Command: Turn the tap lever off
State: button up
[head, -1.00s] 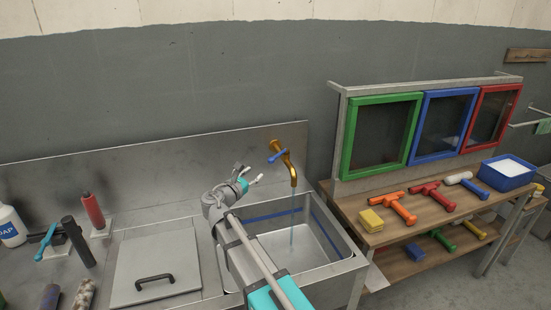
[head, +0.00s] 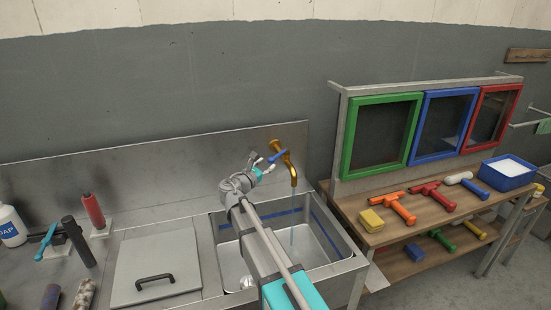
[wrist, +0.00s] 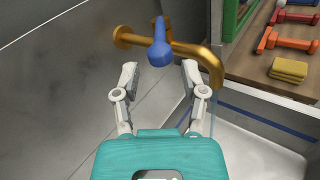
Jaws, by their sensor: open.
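A brass tap (head: 290,167) stands out from the splashback above the sink, and a thin stream of water (head: 292,235) falls from its spout. Its blue lever (head: 277,156) sits on top of the tap. In the wrist view the lever (wrist: 160,47) points toward me, its rounded end just beyond and between my fingertips. The brass tap (wrist: 205,52) curves down to the right there. My gripper (wrist: 160,78) is open and empty, one finger on each side below the lever. In the head view my gripper (head: 263,162) is just left of the lever; contact cannot be told.
The steel sink (head: 340,266) lies below, with a blue line inside. A steel lid with a black handle (head: 155,280) is left of it.

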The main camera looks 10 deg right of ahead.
aim_at(275, 157)
jog(key=shift+x, duration=3.3)
grip_shut()
